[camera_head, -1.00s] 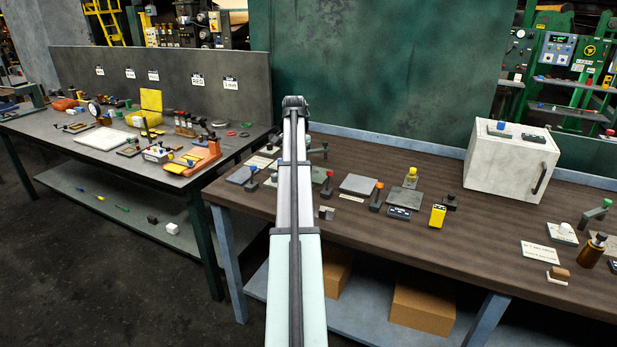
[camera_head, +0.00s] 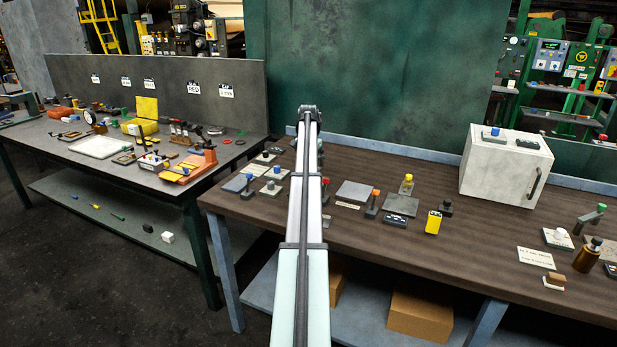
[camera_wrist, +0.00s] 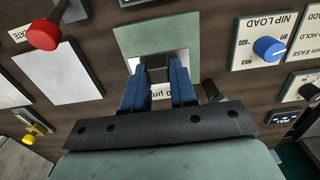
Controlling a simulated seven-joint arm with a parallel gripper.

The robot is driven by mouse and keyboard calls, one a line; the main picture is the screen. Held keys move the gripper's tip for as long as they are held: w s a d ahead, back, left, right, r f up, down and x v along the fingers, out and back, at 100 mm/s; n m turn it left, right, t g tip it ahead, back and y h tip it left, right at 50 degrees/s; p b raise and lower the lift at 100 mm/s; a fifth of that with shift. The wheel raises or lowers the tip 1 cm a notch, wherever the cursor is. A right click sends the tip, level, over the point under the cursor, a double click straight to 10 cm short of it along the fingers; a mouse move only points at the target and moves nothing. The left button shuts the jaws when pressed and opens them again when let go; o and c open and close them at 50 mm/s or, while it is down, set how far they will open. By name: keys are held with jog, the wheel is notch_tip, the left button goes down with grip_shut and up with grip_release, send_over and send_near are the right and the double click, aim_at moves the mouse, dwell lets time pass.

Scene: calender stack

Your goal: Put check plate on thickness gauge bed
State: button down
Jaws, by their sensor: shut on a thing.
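In the wrist view my gripper (camera_wrist: 158,75), with two blue fingers, is shut on a dark upright piece. This looks like the grip of the check plate (camera_wrist: 137,64), a shiny metal plate partly hidden by the fingers. A white label with upside-down "µm" print shows between the fingers. Just beyond and around the shiny plate is a flat grey-green plate (camera_wrist: 155,35), possibly the thickness gauge bed. I cannot tell whether the two touch. In the head view my arm hides the gripper and the held plate.
A NIP LOAD panel with a blue knob (camera_wrist: 268,48) is to the right in the wrist view; a red knob (camera_wrist: 42,33) and a blank pale plate (camera_wrist: 58,75) are left. In the head view a white cabinet (camera_head: 500,170) stands at right on the brown bench (camera_head: 460,235).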

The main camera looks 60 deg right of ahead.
jog(key=shift+f, duration=2.45)
jog(key=c, duration=0.9)
grip_release()
jog(key=shift+f, duration=0.1)
notch_tip(320, 180, up, 12)
jog(key=shift+r, duration=0.15)
